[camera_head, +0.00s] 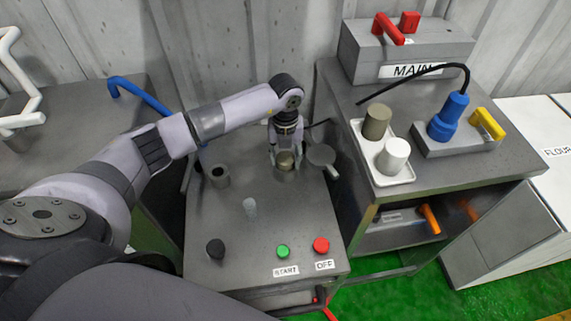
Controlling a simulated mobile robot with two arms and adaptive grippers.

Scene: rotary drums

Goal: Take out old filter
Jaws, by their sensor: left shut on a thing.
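My left gripper (286,153) reaches down from above at the back of the grey machine top. It is shut on a tan round filter (285,162), which sits at or in a round opening there; how deep it sits I cannot tell. A round grey lid (321,155) stands out just right of the gripper. A second round holder with a dark opening (219,174) is to the left. On the white tray (400,179) at the right stand an olive-tan cylinder (377,121) and a white cylinder (393,157). My right gripper is not in view.
Right of the tray are a blue plug (449,115) and a yellow handle (488,124). A MAIN box (402,50) stands behind.

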